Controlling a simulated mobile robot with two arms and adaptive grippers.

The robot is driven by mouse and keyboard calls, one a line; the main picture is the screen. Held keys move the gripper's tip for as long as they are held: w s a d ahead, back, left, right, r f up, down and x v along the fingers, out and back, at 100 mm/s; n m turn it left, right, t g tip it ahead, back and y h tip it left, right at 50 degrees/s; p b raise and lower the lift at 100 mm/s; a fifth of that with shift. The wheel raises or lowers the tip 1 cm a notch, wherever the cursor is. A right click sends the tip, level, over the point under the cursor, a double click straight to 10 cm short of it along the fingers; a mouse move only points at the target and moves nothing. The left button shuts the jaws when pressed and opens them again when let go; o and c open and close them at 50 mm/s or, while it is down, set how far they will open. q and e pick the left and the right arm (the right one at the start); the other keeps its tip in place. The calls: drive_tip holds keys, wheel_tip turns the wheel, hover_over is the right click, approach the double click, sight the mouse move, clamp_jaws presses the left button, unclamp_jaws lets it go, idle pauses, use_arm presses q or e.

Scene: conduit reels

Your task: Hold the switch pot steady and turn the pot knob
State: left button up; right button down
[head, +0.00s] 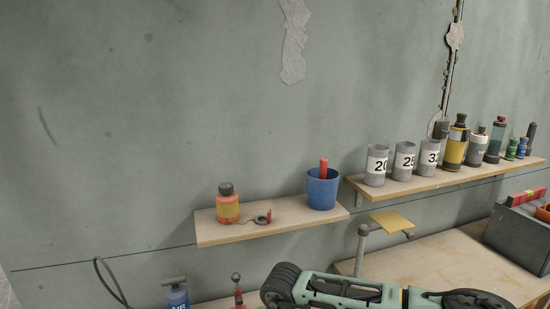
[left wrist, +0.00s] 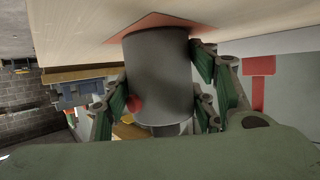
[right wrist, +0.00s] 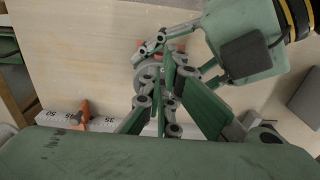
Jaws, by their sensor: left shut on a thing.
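The switch pot (left wrist: 157,70) is a plain grey cylinder on a red-orange patch (left wrist: 118,38) in the left wrist view. My left gripper (left wrist: 160,100) is shut on it, one finger on each side. A small red ball shape (left wrist: 133,104) shows at its edge, and a darker part (left wrist: 170,129) at its far end may be the knob. In the right wrist view a round grey top, likely the pot (right wrist: 148,76), is partly hidden by fingers. My right gripper (right wrist: 160,84) is over it. Its fingers overlap with the left ones, so its grip is unclear.
A ruler strip (right wrist: 60,119) with an orange-handled piece (right wrist: 83,112) lies on the bench (right wrist: 70,50). The wall shelves hold an orange bottle (head: 228,205), a blue cup (head: 322,189), numbered grey cylinders (head: 404,162) and several bottles. A yellow plate on a stand (head: 392,222) rises nearby.

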use_arm(q)
drive_tip(key=shift+s+f, duration=0.15)
drive_tip(key=shift+f, duration=0.1)
use_arm(e)
drive_tip(key=shift+d+f, duration=0.55)
drive_tip(key=shift+d, duration=0.1)
use_arm(q)
drive_tip(key=shift+a, duration=0.15)
use_arm(e)
wheel_tip(320, 180, up, 7)
drive_tip(key=shift+s+a+f, duration=0.2)
drive_tip(key=shift+s+a, duration=0.05)
drive_tip(key=shift+s, duration=0.05)
use_arm(q)
drive_tip(key=o, duration=1.4)
drive_tip(key=shift+w, duration=0.35)
use_arm(e)
drive_tip(key=shift+w+f, duration=0.1)
drive_tip(key=shift+w, duration=0.1)
use_arm(q)
drive_tip(key=shift+r, duration=0.1)
